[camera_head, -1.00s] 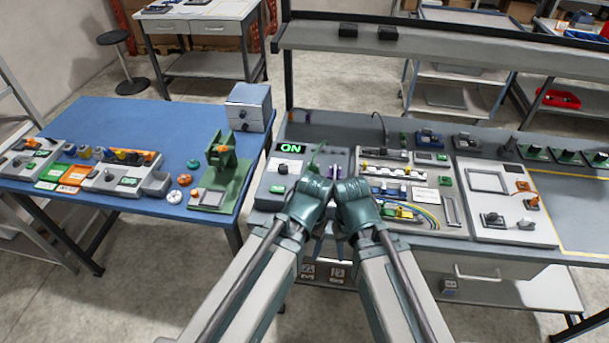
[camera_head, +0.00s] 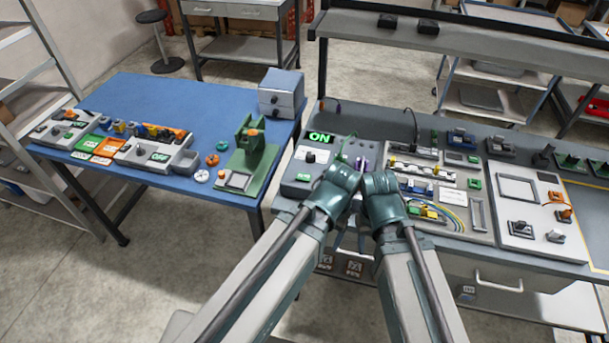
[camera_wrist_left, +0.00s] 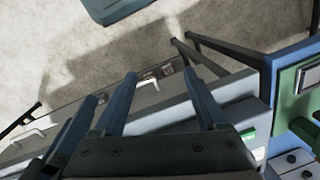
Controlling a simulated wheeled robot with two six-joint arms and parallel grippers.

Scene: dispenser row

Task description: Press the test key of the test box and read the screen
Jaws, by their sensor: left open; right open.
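The test box appears to be the grey box (camera_head: 290,187) at the front left of the grey bench, left of my arms. Its lit screen (camera_head: 320,137) reads "ON" in green. A black knob on a white plate (camera_head: 311,157) and a small green key (camera_head: 303,177) sit below the screen. My left gripper (camera_head: 340,182) and right gripper (camera_head: 380,187) are side by side just right of the box, covering part of its right side. Their fingertips are mostly hidden in the head view. The left wrist view shows the left fingers (camera_wrist_left: 160,78) spread with nothing between them.
A board with coloured parts (camera_head: 455,205) and a white panel (camera_head: 520,228) lie to the right. A blue table (camera_head: 180,95) at the left holds a green press (camera_head: 250,160), a grey drawer box (camera_head: 281,94) and small units. A shelf (camera_head: 440,40) spans above the bench.

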